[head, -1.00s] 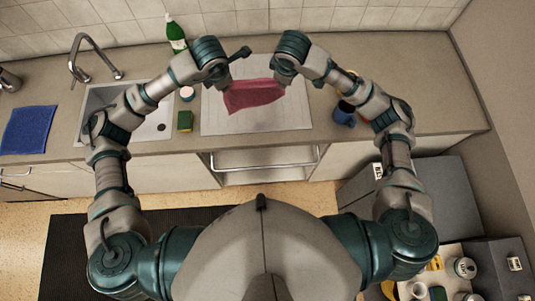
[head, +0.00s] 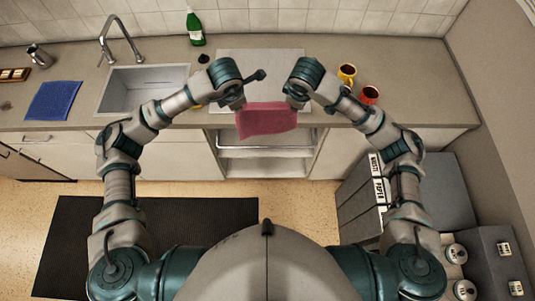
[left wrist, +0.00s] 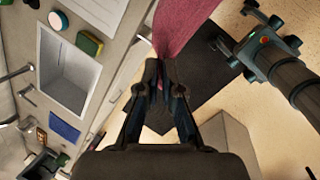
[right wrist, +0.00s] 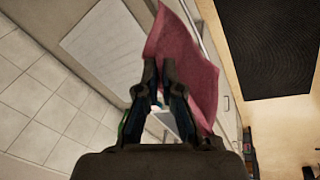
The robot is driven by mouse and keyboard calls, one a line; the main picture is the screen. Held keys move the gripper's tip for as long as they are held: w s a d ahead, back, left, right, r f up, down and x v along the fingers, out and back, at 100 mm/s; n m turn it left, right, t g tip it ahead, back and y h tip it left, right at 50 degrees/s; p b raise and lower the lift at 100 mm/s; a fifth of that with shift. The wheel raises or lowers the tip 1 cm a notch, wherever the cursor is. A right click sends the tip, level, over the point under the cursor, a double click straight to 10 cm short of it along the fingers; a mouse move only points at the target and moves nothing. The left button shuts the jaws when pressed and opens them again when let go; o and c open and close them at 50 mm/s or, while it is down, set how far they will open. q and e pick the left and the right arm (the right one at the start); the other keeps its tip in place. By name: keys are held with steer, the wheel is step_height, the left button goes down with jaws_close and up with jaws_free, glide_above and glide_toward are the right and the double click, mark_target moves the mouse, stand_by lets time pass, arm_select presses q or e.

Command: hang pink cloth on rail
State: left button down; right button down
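The pink cloth (head: 268,121) hangs stretched between my two grippers in the head view, in front of the counter's front edge. My left gripper (head: 240,105) is shut on its upper left corner. The cloth also shows at the fingertips in the left wrist view (left wrist: 183,25) and the right wrist view (right wrist: 188,55). The metal rail (head: 266,148) runs across the cabinet front below the counter. The cloth's lower edge is just above it in the picture; I cannot tell if they touch.
A pale board (head: 260,65) lies on the counter behind the cloth. The sink (head: 143,90) and a blue cloth (head: 53,101) are to the left. A green bottle (head: 195,29) stands at the back. Yellow (head: 347,73) and orange (head: 369,95) mugs stand right. Grey bins (head: 370,190) stand lower right.

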step_height(320, 180, down, 11)
steer(key=b, duration=0.9)
steer(key=shift+w+r, duration=0.15)
steer(key=shift+w, duration=0.15)
steer(key=shift+s+d, duration=0.15)
steer(key=shift+b, duration=0.3)
